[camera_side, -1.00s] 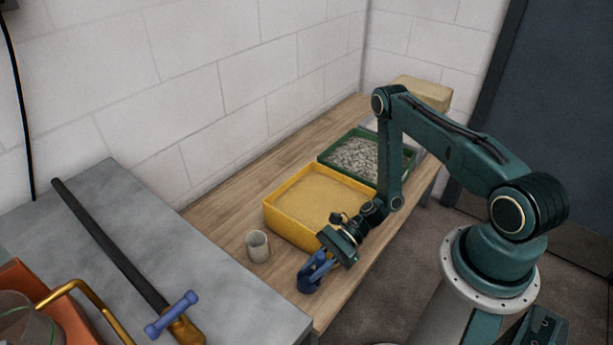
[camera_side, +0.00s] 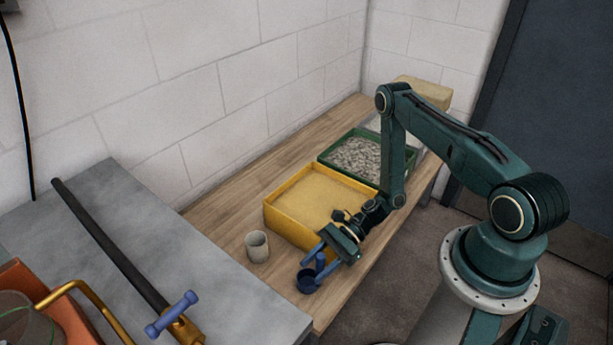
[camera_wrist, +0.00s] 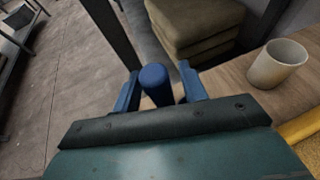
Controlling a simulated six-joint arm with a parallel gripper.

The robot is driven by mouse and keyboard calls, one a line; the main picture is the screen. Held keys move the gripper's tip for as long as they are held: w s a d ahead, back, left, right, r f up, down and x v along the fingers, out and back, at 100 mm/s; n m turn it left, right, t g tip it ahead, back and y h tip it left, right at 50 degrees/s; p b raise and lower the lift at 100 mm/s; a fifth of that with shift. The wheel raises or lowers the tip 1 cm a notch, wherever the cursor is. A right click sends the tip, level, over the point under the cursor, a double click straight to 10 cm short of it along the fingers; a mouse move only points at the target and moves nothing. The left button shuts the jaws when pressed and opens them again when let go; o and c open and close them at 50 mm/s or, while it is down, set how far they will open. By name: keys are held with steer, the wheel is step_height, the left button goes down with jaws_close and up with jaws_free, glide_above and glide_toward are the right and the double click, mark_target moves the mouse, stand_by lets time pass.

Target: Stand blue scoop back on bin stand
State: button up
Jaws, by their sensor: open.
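The blue scoop (camera_side: 307,283) sits on the wooden bench near its front edge, its dark round cup low and its handle rising toward my gripper. My gripper (camera_side: 312,270) is open, with one blue finger on each side of the handle. In the wrist view the rounded blue handle end (camera_wrist: 155,86) shows between the fingers (camera_wrist: 158,92), with a gap on both sides; the cup is hidden there. The yellow bin (camera_side: 285,229) of sand-coloured material stands just behind my gripper. I cannot make out a separate bin stand.
A pale cup (camera_side: 258,247) stands left of the scoop; it also shows in the wrist view (camera_wrist: 277,64). A green tray (camera_side: 334,166) of grey gravel lies behind the yellow bin. A grey table (camera_side: 150,215) adjoins the bench at left, holding a dark rod (camera_side: 105,240).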

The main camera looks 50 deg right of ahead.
steer(key=v, duration=1.1)
steer(key=shift+d+r, duration=0.1)
stand_by(0.5)
step_height(320, 180, up, 24)
steer(key=w+n+g+h, duration=0.25)
steer(key=n+h, duration=0.65)
steer(key=n, duration=0.5)
steer(key=s+a+r+n+t+h, duration=0.1)
steer(key=s+r+n+t+h, duration=0.1)
steer(key=s+r, duration=0.5)
steer(key=s+a+r+n+t+h, duration=0.2)
steer(key=s+r+n, duration=0.3)
steer(key=s+r, duration=0.2)
steer(key=shift+s+r+t, duration=0.2)
steer(key=shift+r+t, duration=0.15)
steer(key=shift+r, duration=0.6)
